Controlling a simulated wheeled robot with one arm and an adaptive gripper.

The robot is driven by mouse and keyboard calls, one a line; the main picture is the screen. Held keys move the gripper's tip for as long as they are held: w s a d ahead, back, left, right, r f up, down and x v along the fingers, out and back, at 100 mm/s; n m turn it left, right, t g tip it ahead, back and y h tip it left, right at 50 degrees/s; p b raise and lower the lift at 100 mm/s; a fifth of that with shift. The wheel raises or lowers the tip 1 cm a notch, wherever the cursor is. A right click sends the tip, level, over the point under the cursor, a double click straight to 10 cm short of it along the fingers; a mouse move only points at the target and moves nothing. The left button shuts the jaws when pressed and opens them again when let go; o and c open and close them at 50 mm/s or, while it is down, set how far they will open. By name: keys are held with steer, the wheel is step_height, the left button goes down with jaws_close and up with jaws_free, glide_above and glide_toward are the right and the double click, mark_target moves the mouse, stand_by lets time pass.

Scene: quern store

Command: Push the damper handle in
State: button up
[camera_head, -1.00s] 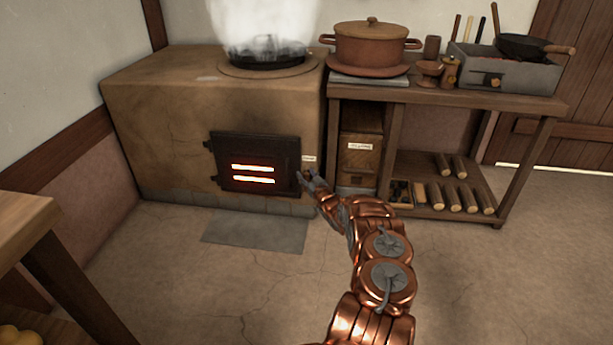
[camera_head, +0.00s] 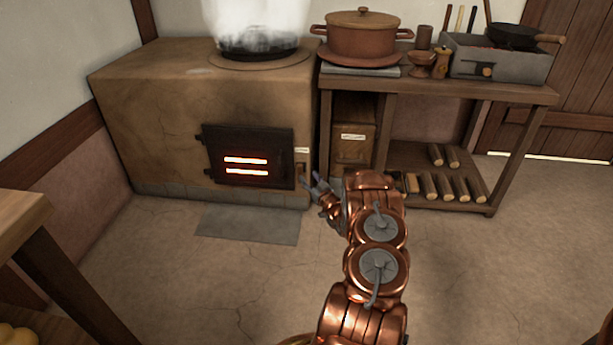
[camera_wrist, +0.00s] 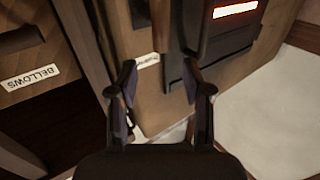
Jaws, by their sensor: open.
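The damper handle (camera_head: 300,171) is a small wooden piece on the stove front, right of the glowing fire door and below a small white label (camera_head: 302,150). In the wrist view, which is upside down, a wooden bar that looks like this handle (camera_wrist: 161,24) shows beyond the fingertips, near the label (camera_wrist: 147,60). How far it sticks out is unclear. My gripper (camera_head: 311,182) is just right of and below the handle, in front of the stove's right edge. In the wrist view my gripper (camera_wrist: 158,67) is open, with nothing between its fingers.
The fire door (camera_head: 248,157) is shut, with two glowing slots. The clay stove (camera_head: 150,110) has a steaming pot (camera_head: 257,44) on top. The bellows box (camera_head: 353,146) stands to the right under the bench (camera_head: 450,93). A grey slab (camera_head: 247,225) lies on the floor in front.

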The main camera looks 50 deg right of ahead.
steer(key=shift+v, duration=1.5)
